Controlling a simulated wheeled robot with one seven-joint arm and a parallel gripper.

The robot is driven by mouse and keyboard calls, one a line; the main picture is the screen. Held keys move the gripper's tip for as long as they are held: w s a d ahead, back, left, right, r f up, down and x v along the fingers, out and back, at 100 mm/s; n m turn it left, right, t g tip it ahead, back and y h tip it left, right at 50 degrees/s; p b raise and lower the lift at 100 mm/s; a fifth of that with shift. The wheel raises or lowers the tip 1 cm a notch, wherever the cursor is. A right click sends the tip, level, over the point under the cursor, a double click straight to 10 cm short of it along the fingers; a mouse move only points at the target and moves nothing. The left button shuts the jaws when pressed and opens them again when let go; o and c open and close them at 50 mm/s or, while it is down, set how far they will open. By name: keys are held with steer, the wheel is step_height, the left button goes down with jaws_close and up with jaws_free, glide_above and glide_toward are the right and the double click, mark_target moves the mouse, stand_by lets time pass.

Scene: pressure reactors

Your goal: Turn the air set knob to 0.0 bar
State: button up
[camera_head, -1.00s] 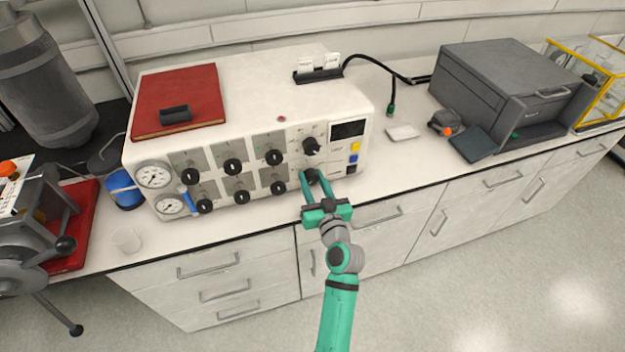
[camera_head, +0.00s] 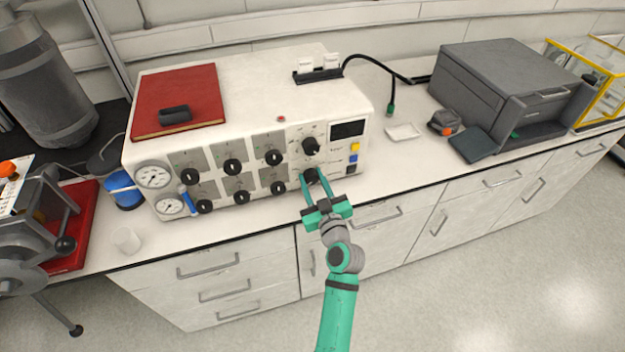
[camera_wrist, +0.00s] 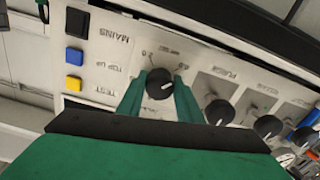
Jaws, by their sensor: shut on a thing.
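The air set knob (camera_head: 310,176) is a black round knob low on the right part of the white control box's front panel. The wrist view shows the fingers (camera_wrist: 158,92) tilted around the knob. The fingers hide part of the panel beside the knob.
Another black knob (camera_head: 311,146) sits just above, beside a dark display (camera_head: 348,129). Blue and yellow buttons (camera_wrist: 74,84) are close by. Several more knobs and two gauges (camera_head: 154,175) line the panel to the left. The bench edge runs below the arm.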

steer(key=o, duration=1)
steer(key=shift+o, duration=0.2)
steer(key=shift+s, duration=0.1)
steer(key=v, duration=1)
steer(key=shift+s+d, duration=0.15)
steer(key=shift+s, duration=0.15)
